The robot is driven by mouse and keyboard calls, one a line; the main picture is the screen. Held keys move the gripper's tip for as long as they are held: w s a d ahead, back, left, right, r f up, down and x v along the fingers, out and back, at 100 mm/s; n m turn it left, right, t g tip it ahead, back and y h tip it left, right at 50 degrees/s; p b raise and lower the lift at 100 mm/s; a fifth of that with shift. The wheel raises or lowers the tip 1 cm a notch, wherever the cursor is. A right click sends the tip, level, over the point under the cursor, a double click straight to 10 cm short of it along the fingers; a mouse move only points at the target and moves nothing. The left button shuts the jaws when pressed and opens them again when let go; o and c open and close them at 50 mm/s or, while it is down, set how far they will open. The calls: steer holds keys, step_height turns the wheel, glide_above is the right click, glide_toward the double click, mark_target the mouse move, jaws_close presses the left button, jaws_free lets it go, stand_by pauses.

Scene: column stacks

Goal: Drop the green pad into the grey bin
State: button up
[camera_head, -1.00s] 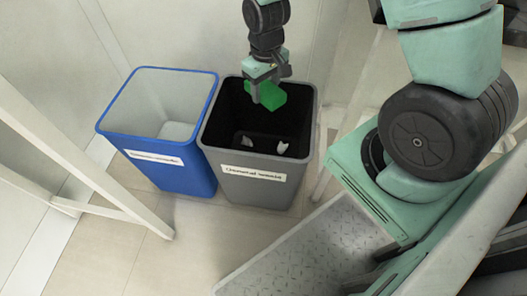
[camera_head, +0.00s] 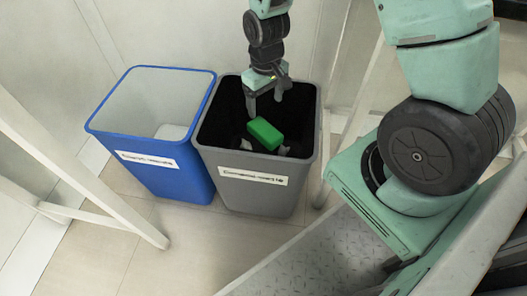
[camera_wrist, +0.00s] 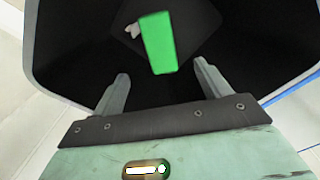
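The green pad (camera_head: 265,134) is inside the opening of the grey bin (camera_head: 254,194), below my gripper (camera_head: 267,97) and apart from it. In the wrist view the green pad (camera_wrist: 159,43) shows beyond the fingertips, against the bin's dark inside. My gripper (camera_wrist: 161,84) is open, with nothing between its two fingers. It is above the grey bin, pointing down. Whether the pad rests on the bin's floor or is still falling, I cannot tell.
A blue bin (camera_head: 168,182) with a label stands left of the grey bin, with a pale thing in it. Pale scraps lie inside the grey bin. A white frame bar (camera_head: 75,165) slants at the left. Tiled floor (camera_head: 190,245) is clear in front.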

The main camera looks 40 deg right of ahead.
step_height(320, 180, up, 17)
steer(key=p, duration=0.7)
steer(key=shift+r+p, duration=0.2)
steer(key=shift+p, duration=0.1)
steer(key=s+a+r+n+p, duration=0.1)
steer(key=s+a+r+n, duration=0.25)
steer(key=s+a, duration=0.6)
steer(key=s+a+r+n, duration=0.3)
steer(key=s+a+r, duration=0.2)
steer(key=s+a, duration=0.5)
step_height(320, 180, up, 30)
steer(key=d+p, duration=0.1)
steer(key=p, duration=2.9)
steer(key=shift+d+y, duration=0.15)
steer(key=shift+y, duration=0.15)
